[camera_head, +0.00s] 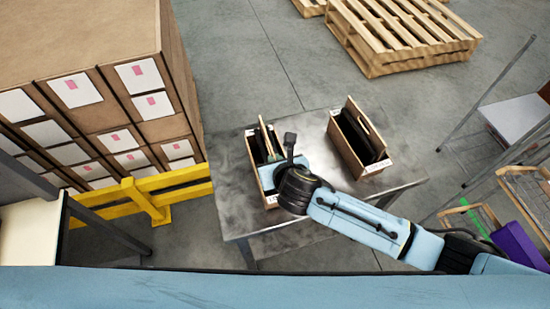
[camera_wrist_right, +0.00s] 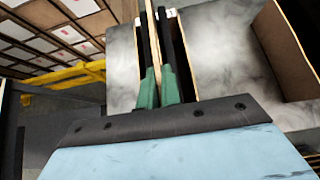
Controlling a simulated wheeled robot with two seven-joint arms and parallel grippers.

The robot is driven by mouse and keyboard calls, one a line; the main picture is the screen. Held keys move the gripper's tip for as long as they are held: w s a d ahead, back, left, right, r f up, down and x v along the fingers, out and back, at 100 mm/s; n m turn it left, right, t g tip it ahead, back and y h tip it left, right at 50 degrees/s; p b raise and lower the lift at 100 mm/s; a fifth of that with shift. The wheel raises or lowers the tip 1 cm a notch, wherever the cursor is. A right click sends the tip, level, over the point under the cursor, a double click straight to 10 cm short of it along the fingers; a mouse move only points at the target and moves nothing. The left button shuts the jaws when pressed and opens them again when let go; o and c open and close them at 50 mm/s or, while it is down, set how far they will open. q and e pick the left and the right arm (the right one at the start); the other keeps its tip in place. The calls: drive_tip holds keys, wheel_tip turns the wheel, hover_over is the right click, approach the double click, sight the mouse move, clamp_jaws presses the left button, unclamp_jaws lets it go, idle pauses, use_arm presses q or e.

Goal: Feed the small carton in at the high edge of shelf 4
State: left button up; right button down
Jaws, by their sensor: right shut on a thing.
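My right gripper (camera_head: 275,155) is over the left of two open tan boxes on a metal table. It is shut on the thin upright tan board (camera_wrist_right: 154,35) of that left box (camera_head: 254,165); in the right wrist view its green fingers (camera_wrist_right: 159,88) stand on both sides of the board. The left box seems to rest on the table, and my wrist hides part of it. The right box (camera_head: 345,150) is similar, with a tan board and dark contents. I cannot tell any thing as the small carton or any shelf as number 4. My left gripper is out of view.
The metal table (camera_head: 310,135) has bare room between the boxes. A yellow barrier (camera_head: 150,200) and stacked labelled cartons (camera_head: 90,100) stand left. A rack frame (camera_head: 475,195) with a purple bin (camera_head: 520,245) stands right. Wooden pallets (camera_head: 400,35) lie at the back.

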wheel_tip(320, 180, up, 4)
drive_tip(key=p, duration=0.3)
drive_tip(key=shift+r+p, duration=0.2)
drive_tip(key=shift+p, duration=0.15)
wheel_tip(320, 180, up, 2)
drive_tip(key=shift+w, duration=0.1)
drive_tip(key=shift+r, duration=0.15)
